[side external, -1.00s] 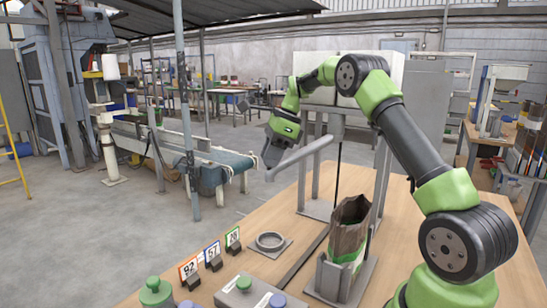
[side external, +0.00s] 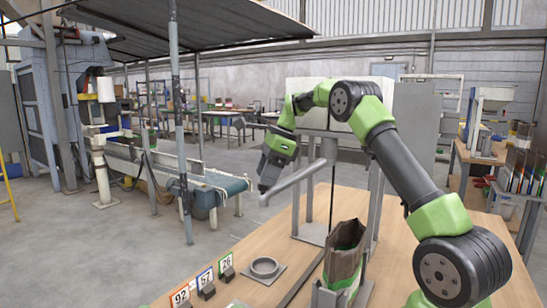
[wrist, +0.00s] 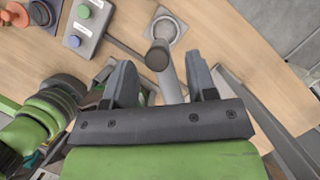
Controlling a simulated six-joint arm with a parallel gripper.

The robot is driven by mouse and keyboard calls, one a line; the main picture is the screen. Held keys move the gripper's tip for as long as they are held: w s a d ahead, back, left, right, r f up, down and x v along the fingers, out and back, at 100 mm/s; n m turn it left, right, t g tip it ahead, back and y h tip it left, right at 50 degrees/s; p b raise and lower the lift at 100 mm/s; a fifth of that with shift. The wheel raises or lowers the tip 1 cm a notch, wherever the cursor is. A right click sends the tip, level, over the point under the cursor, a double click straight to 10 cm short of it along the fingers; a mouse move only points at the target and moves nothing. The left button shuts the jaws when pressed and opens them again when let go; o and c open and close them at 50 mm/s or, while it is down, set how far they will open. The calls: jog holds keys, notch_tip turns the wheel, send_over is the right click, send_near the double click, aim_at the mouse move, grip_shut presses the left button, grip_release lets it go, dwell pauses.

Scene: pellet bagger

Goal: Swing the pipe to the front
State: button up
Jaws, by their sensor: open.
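The grey pipe (side external: 300,177) runs from the upright of the metal frame out to the left in the side view, sloping down to its free end. In the wrist view the pipe (wrist: 171,80) passes between the two fingers, with its dark round end toward the top. My gripper (side external: 267,182) is at the free end of the pipe in the side view. Its fingers (wrist: 160,62) are open, one on each side of the pipe, with gaps showing. Contact is not visible.
An open dark bag (side external: 345,250) stands in a metal holder on the wooden table (side external: 310,215). A ring on a plate (side external: 264,268) and number cards (side external: 203,280) are to its left. A button box (wrist: 90,25) shows in the wrist view. A conveyor (side external: 215,182) stands behind.

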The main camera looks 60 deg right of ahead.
jog(key=v, duration=0.8)
jog(key=shift+d+r, duration=0.1)
jog(key=s+a+r+n+t+h, duration=0.1)
jog(key=s+a+r+n, duration=0.25)
jog(key=a+n, duration=0.35)
jog(key=s+a+r+n, duration=0.3)
jog(key=s+a+n, duration=0.15)
jog(key=a, duration=0.45)
jog(key=s+a+f+n+t, duration=0.1)
jog(key=s+a+f+n, duration=0.2)
jog(key=s+n, duration=0.3)
jog(key=s+a+f+n+t, duration=0.2)
jog(key=s+a+f+n, duration=0.2)
jog(key=s, duration=0.3)
jog(key=shift+s+f+n, duration=0.15)
jog(key=shift+f+n, duration=0.1)
jog(key=shift+n, duration=0.6)
